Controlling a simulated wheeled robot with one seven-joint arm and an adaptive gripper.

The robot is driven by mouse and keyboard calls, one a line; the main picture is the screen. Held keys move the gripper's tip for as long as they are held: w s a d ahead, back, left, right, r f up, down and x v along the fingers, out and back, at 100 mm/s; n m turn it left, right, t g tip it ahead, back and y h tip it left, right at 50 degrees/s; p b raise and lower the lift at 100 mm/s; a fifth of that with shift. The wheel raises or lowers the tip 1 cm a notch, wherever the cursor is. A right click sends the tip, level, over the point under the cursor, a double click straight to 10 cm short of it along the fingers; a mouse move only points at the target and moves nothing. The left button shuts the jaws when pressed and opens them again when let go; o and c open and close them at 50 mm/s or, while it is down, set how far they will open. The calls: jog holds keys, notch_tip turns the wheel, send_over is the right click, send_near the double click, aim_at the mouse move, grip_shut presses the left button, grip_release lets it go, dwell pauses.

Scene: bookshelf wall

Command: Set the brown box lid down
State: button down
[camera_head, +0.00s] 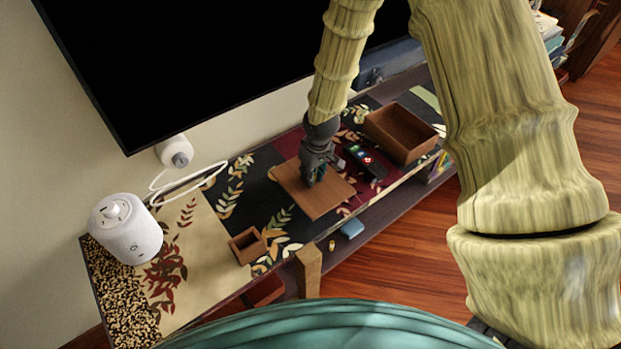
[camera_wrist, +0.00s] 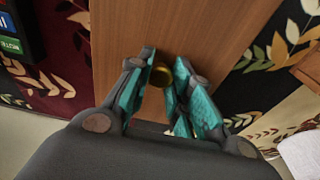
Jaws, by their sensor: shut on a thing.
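The brown box lid (camera_head: 318,204) is a flat square wooden panel over the middle of the patterned shelf top. In the wrist view the lid (camera_wrist: 190,30) fills the middle of the picture. A small round brass knob (camera_wrist: 163,77) stands on it between my fingers. My gripper (camera_head: 314,179) points down at the lid and is shut on the knob; the teal fingertips also show in the wrist view (camera_wrist: 165,82). I cannot tell whether the lid touches the surface or hangs just above it. An open brown box (camera_head: 400,134) stands to the right.
A smaller open brown box (camera_head: 247,246) stands left of the lid, near the front edge. A dark remote-like device (camera_head: 365,160) lies between the lid and the larger box. A white speaker (camera_head: 127,229) stands at the far left. A large black screen (camera_head: 215,55) hangs behind. A blue object (camera_head: 351,228) lies near the front.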

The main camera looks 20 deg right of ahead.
aim_at(315, 184)
jog(key=shift+w, duration=0.2)
jog(key=shift+f+p, duration=0.5)
jog(key=shift+f, duration=1.25)
jog(key=shift+f, duration=0.1)
jog(key=c, duration=1.3)
grip_release()
jog(key=shift+s+d+r+b, duration=0.1)
jog(key=shift+s+r+b, duration=0.25)
jog(key=shift+r, duration=1.65)
jog(key=shift+s+d+r+b, duration=0.1)
jog(key=shift+s+r+b, duration=0.2)
jog(key=shift+r, duration=1.75)
jog(key=shift+s+d+r+b, duration=0.15)
jog(key=shift+r+b, duration=0.25)
jog(key=shift+r, duration=1.6)
jog(key=shift+a, duration=0.1)
